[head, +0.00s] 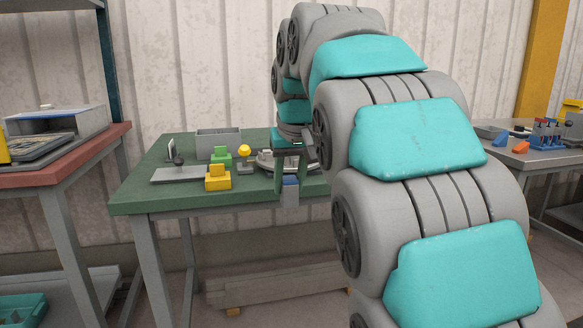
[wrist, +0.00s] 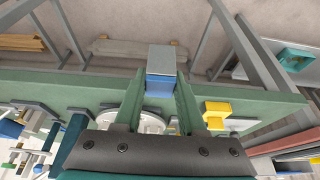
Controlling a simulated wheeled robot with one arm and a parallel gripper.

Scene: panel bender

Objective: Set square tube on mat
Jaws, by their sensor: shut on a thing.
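My gripper (head: 290,180) is shut on a short square tube (head: 290,194), blue with grey. The tube hangs at the front edge of the green table (head: 150,205), seemingly just off it. In the wrist view the tube (wrist: 160,68) sits between the tips of the two green fingers (wrist: 160,88), over the table's front edge, with floor behind it. I cannot pick out a mat for certain.
A yellow block (head: 218,180), a green block (head: 221,154), a yellow-topped stand (head: 244,152) and a grey bin (head: 210,140) stand on the green table. A round grey disc (head: 266,160) is close to my gripper. A red-topped bench (head: 60,165) stands left. My arm hides the table's right part.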

